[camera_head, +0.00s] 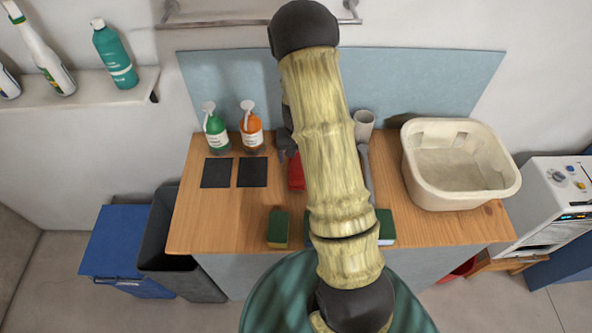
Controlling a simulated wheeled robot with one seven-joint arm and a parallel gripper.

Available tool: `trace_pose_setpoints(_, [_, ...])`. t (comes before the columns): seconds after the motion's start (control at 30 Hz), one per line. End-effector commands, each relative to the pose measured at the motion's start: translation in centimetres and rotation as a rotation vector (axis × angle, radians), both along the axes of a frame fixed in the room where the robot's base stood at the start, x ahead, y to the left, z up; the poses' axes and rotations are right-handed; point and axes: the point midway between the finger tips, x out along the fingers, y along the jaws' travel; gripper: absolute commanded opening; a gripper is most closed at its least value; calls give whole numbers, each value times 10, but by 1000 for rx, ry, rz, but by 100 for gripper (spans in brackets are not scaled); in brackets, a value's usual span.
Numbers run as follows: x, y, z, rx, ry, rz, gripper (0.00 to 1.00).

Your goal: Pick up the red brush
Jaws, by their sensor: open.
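The red brush (296,172) lies on the wooden counter, left of my arm and partly hidden behind it. Only a small red part of it shows. My gripper (285,152) shows as a dark shape at the left edge of my arm, just above and behind the red brush in the picture. It is open, with nothing seen in it. My arm hides most of it, so I cannot tell how far its fingers are from the brush.
The wooden counter (215,228) holds green (216,130) and orange (251,128) spray bottles, two dark squares (217,172), sponges (278,228), a cup (363,125), a grey long-handled item (366,172) and a cream basin (460,195). A shelf with bottles is at left. Bins stand below.

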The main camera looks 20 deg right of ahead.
Motion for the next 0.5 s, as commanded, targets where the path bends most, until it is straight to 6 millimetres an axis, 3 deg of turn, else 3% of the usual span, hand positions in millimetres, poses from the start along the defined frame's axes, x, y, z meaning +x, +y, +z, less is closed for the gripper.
trace_pose_setpoints(0.23, [0, 1, -4, 1, 2, 0, 73])
trace_pose_setpoints(0.5, [-2, 3, -32, 2, 4, -1, 73])
